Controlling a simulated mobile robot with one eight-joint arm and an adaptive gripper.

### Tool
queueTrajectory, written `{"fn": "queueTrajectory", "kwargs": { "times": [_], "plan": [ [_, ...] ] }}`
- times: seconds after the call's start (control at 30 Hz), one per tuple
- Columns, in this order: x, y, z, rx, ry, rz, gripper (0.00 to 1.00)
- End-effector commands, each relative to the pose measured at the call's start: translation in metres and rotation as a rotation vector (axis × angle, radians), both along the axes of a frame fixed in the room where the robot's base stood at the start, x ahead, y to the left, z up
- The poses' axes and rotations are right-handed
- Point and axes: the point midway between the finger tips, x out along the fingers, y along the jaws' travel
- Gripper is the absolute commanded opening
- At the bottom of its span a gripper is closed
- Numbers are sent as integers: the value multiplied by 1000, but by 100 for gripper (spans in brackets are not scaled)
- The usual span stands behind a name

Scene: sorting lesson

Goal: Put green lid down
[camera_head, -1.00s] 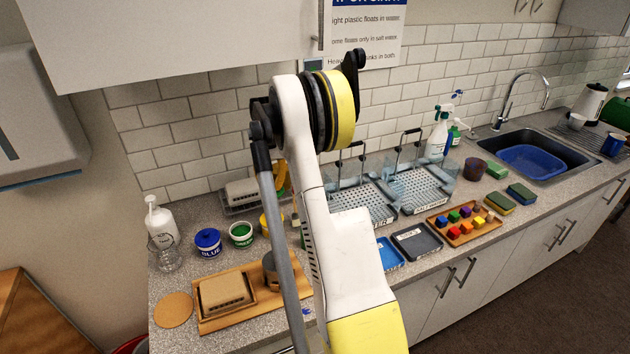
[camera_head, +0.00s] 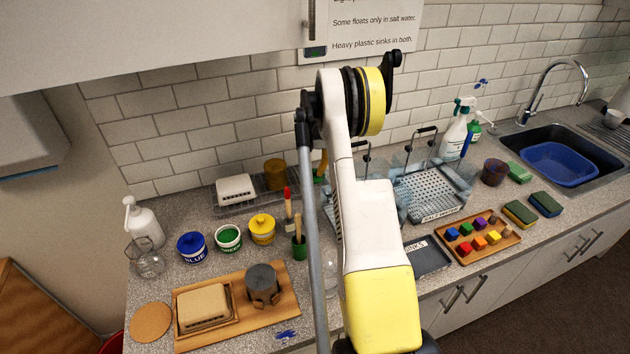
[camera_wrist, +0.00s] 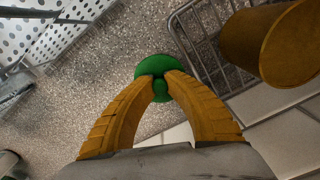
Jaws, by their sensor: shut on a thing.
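In the wrist view, my gripper (camera_wrist: 161,80) is shut on the knob of a round green lid (camera_wrist: 150,66). The lid is above the speckled counter, beside the wire rack; its exact height is hard to tell. In the head view, my arm hides most of the gripper; a sliver of yellow finger and green lid (camera_head: 319,179) shows just left of the arm, near the rack's right end. The green pot (camera_head: 228,246) stands on the counter without a lid, between the lidded blue pot (camera_head: 193,255) and the lidded yellow pot (camera_head: 262,237).
The wire rack (camera_wrist: 196,50) holds a mustard cylinder (camera_wrist: 262,42) and, in the head view, a white block (camera_head: 236,188). Brushes stand in a green cup (camera_head: 299,248). A perforated basket (camera_wrist: 62,22) is close by. Bare counter (camera_wrist: 110,80) lies under the lid.

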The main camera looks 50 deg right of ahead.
Motion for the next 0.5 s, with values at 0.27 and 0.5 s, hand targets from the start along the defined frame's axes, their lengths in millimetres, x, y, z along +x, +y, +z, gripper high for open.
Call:
{"fn": "queueTrajectory", "kwargs": {
  "times": [0.27, 0.5],
  "plan": [
    [0, 0, -36, 0, 0, 0, 0],
    [0, 0, -36, 0, 0, 0, 0]
  ]
}}
